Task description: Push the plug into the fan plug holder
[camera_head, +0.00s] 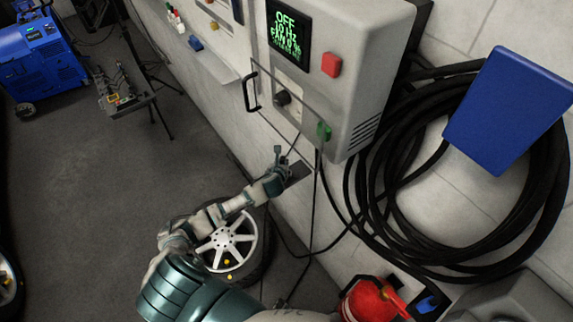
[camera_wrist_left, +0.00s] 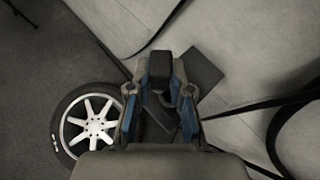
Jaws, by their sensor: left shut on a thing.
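My left gripper (camera_head: 279,160) is in the head view, low in front of the wall below the control box. It is shut on a black plug (camera_wrist_left: 160,68), which sits between the two fingers in the left wrist view. The plug is small and mostly hidden by the fingers in the head view. A dark rectangular plate (camera_wrist_left: 203,70) lies just beyond the fingers; it also shows beside the gripper in the head view (camera_head: 299,172). A round black fitting (camera_head: 283,98) sits on the control box front. I cannot tell which is the fan plug holder. My right gripper is not in view.
The control box (camera_head: 365,60) has a display reading OFF, a red button (camera_head: 331,64), a green part (camera_head: 323,131) and a handle (camera_head: 251,92). Coiled black cables (camera_head: 400,190) hang right. A wheel (camera_head: 232,243) is below my arm. A red canister (camera_head: 372,301) stands lower right.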

